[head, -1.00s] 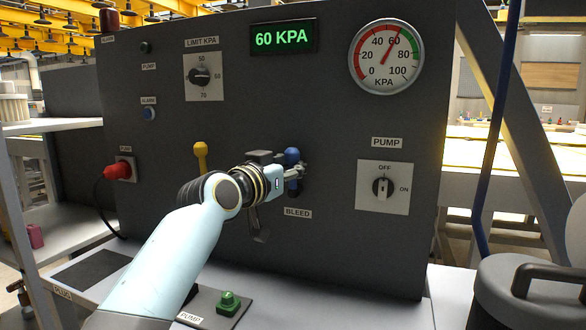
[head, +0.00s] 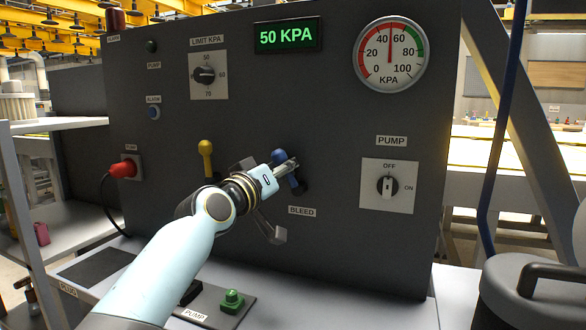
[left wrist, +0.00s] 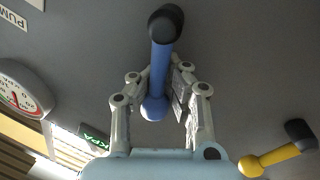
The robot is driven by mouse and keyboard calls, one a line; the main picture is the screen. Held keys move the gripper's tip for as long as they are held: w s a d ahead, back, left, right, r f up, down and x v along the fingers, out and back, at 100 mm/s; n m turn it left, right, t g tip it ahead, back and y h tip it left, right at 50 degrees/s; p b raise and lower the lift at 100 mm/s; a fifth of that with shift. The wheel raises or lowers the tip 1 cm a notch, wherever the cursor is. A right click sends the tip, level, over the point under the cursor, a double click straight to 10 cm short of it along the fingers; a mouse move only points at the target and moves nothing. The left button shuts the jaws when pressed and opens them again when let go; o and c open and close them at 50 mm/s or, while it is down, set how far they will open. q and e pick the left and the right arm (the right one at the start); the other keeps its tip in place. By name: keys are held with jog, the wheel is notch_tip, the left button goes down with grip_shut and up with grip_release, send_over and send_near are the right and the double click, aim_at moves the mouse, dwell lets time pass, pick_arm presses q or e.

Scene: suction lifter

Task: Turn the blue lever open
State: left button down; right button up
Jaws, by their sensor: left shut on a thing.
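The blue lever (head: 280,157) sits on the dark panel above the BLEED label (head: 302,211). Its ball end points up and to the left, so the lever is tilted. My left gripper (head: 289,168) is shut on the lever in the head view and partly hides its stem. In the left wrist view the blue lever (left wrist: 161,65) runs between the two fingers of the left gripper (left wrist: 161,74), from its dark pivot to its blue ball. My right gripper is not in view.
A yellow lever (head: 206,158) stands upright left of my gripper. The pressure display (head: 287,36) reads 50 KPA, and the gauge (head: 390,60) needle points near 50. The PUMP knob (head: 387,187) is at right. A green button (head: 232,300) sits on the ledge below.

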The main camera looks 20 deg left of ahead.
pick_arm(q)
notch_tip(320, 180, down, 6)
jog(key=a+n+t+y, duration=0.1)
jog(key=a+n+y, duration=0.1)
jog(key=n, duration=1.1)
jog(key=shift+s+a+r+n+y+b, duration=0.15)
jog(key=shift+a+r+n+y+b, duration=0.2)
jog(key=shift+y, duration=0.35)
jog(key=shift+f, duration=0.15)
jog(key=c, duration=1.3)
grip_release()
jog(key=shift+s+a+r, duration=0.15)
jog(key=shift+s+r, duration=0.15)
jog(key=shift+o, duration=1.2)
jog(key=shift+w, duration=0.1)
jog(key=shift+o, duration=0.3)
jog(key=shift+w+r, duration=0.1)
